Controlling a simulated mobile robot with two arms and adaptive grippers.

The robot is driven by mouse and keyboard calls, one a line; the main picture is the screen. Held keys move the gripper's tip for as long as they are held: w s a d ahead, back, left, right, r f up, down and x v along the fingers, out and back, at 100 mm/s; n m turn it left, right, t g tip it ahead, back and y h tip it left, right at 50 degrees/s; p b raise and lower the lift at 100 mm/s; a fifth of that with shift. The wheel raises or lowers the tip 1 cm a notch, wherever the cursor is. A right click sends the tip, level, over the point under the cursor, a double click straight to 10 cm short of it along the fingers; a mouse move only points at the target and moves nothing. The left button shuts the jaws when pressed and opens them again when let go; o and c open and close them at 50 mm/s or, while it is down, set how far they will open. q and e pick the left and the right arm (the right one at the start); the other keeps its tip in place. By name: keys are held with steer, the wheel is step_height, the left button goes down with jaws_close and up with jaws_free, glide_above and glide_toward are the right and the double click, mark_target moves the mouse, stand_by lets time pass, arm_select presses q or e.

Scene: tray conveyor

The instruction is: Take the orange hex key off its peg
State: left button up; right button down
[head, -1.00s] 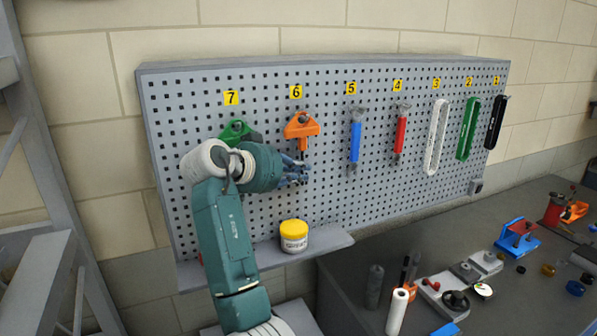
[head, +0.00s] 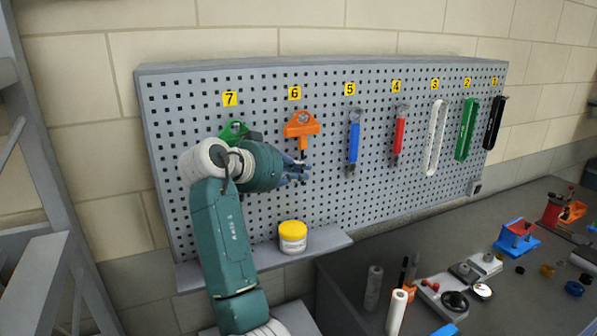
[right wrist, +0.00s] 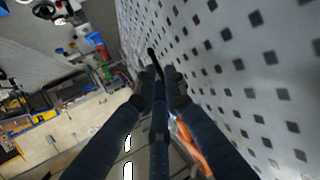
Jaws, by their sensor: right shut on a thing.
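The orange hex key (head: 302,125) hangs under label 6 on the pegboard, with its orange handle on top and its dark shaft pointing down. My right gripper (head: 303,173) is at the shaft below the handle and is shut on it. In the right wrist view the fingertips of my right gripper (right wrist: 160,85) close around the dark shaft, whose end sticks out beyond them. The orange handle (right wrist: 190,148) shows partly behind the right finger. The peg itself is hidden by the handle. My left gripper is not in view.
A green-handled tool (head: 234,131) under label 7 is partly hidden behind my right arm. A blue tool (head: 354,142) and a red tool (head: 399,135) hang to the right. A yellow-lidded jar (head: 293,236) stands on the shelf below. The board between jar and gripper is clear.

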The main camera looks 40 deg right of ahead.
steer(key=shift+s, duration=0.1)
steer(key=shift+s+a, duration=0.15)
steer(key=shift+s, duration=0.15)
steer(key=shift+r, duration=0.1)
steer(key=shift+s+a+r, duration=0.15)
steer(key=shift+s+r, duration=0.1)
steer(key=shift+s, duration=0.2)
steer(key=shift+s+a+r, duration=0.1)
steer(key=shift+s+r, duration=0.1)
steer(key=shift+s, duration=0.3)
stand_by(0.4)
